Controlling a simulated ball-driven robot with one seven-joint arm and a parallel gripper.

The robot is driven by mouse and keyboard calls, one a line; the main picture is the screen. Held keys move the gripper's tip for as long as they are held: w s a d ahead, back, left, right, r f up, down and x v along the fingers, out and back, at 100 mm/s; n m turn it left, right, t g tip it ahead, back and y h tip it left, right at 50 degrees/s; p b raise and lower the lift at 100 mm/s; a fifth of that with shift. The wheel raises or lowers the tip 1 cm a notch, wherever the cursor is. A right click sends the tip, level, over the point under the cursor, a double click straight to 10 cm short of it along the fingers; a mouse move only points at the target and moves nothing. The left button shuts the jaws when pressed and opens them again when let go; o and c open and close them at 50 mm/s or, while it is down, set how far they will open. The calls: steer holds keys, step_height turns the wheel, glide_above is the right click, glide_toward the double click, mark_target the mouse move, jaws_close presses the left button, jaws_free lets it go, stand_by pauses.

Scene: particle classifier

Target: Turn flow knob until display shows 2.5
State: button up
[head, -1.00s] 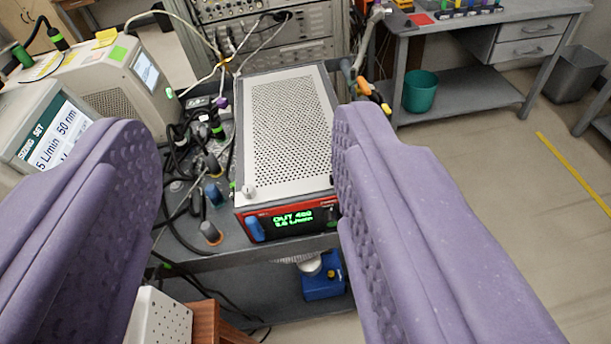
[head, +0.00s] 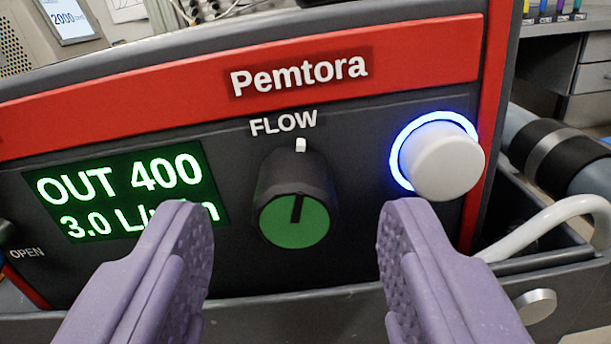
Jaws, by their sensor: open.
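The flow knob (head: 296,208) is dark with a green face and a black pointer line, under the label FLOW on a black and red front panel. A white mark sits at its top, and the pointer points about straight up. The green display (head: 125,190) to its left reads "OUT 400" and "3.0 L/min", with the unit partly hidden by my left finger. My gripper (head: 294,235) is open and empty. Its purple fingers stand apart to the left and right of the knob, not touching it, with their tips at about its lower half.
A white button with a lit blue ring (head: 440,160) sits right of the knob, just above my right finger. A grey hose (head: 560,150) and a white tube (head: 550,225) lie at the right. The tray's raised edge (head: 300,310) runs below the panel.

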mark_target(295, 197)
steer(key=shift+w, duration=1.25)
jaws_close()
steer(key=shift+b, duration=0.3)
steer(key=shift+f+n+b, duration=0.1)
steer(key=shift+n+b, duration=0.55)
steer(key=shift+n, duration=0.35)
steer(key=shift+n+b, duration=1)
steer(key=shift+n, duration=0.9)
jaws_free()
